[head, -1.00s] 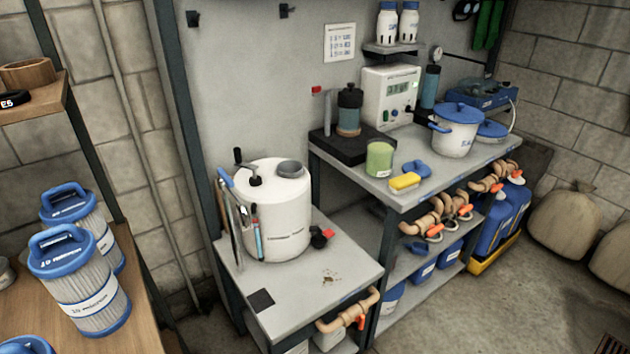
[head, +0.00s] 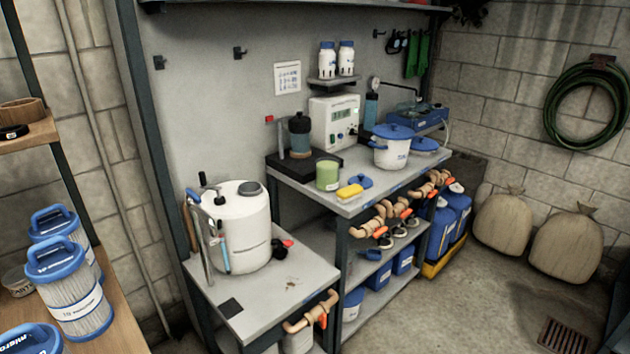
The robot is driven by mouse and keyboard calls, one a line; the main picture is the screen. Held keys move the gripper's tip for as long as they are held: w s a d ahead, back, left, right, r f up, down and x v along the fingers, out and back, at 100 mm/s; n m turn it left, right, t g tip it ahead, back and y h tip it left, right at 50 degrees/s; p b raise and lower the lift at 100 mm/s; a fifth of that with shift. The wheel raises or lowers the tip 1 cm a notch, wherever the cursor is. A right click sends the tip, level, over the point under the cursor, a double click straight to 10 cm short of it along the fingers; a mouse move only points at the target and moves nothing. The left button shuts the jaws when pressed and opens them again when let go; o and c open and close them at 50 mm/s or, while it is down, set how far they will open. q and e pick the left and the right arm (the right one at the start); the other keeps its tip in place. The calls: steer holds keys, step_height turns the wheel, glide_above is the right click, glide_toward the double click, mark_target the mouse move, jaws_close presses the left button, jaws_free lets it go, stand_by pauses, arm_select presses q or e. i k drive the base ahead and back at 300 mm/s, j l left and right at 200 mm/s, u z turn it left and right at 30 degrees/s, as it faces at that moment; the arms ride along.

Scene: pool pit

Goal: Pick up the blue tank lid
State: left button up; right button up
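A small blue lid-like piece (head: 361,181) lies on the upper grey bench (head: 376,199), just behind a yellow sponge-like block (head: 349,191). A larger blue lid (head: 394,131) sits on a white pot (head: 391,155) further right on that bench. Another blue lid-like top (head: 424,144) is beside the pot, partly hidden by it. I cannot tell which of these is the tank lid. A white tank (head: 240,229) stands on the lower left bench, with a grey cap (head: 250,188) on top. Neither of my grippers is in view.
A green jar (head: 327,175), a white meter box (head: 334,122) and a blue device (head: 417,119) stand on the upper bench. Orange-handled pipes (head: 382,226) run along its front edge. Blue-handled filters (head: 67,290) stand at left. Floor (head: 440,310) is clear in front of the benches.

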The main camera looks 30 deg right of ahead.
mark_target(360, 180)
steer(key=l+u, duration=0.65)
steer(key=l, duration=0.15)
steer(key=k+l+u, duration=0.15)
steer(key=l+u, duration=0.2)
steer(key=k+l+u, duration=0.15)
steer(key=l+u, duration=0.15)
steer(key=l, duration=0.15)
